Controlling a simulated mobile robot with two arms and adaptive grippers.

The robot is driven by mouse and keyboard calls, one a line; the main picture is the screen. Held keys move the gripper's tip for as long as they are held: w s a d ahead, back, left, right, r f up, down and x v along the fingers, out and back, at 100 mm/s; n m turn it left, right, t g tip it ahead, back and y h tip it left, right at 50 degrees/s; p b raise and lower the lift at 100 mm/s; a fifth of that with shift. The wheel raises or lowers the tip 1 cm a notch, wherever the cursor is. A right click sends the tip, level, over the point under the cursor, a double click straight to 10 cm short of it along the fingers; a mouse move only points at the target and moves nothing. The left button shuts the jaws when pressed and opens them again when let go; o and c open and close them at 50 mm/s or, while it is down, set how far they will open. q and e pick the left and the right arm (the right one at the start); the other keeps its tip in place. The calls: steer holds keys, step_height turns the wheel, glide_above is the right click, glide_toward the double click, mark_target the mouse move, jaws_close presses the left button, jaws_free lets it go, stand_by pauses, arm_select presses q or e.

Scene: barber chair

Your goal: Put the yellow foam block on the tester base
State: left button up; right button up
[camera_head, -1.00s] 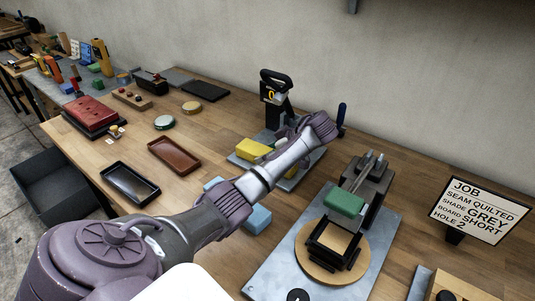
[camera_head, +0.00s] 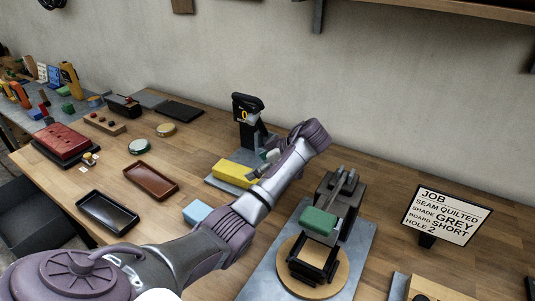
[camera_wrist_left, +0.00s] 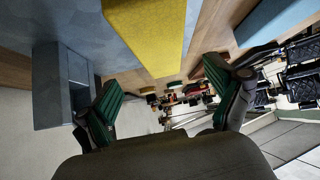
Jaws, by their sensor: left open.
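The yellow foam block (camera_head: 235,172) lies on the grey base plate (camera_head: 215,182) of the tester (camera_head: 247,113), which is a black stand with a small yellow readout. In the left wrist view the yellow block (camera_wrist_left: 147,35) fills the top middle, over the blue-grey plate (camera_wrist_left: 65,22). My left gripper (camera_head: 265,164) is just right of the block and is partly hidden by my own forearm. In the left wrist view my left gripper (camera_wrist_left: 162,90) has its two green-padded fingers wide apart, with nothing held between them. My right gripper is not in view.
A black press with a green block (camera_head: 318,221) and round wooden board (camera_head: 337,286) stands front right. A light blue block (camera_head: 196,212) is beside my forearm. Brown (camera_head: 151,181) and black (camera_head: 107,212) trays lie left. A job sign (camera_head: 447,214) stands right.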

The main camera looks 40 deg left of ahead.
arm_select(q)
steer(key=p+v, duration=0.1)
steer(key=v, duration=0.4)
steer(key=shift+d+r, duration=0.15)
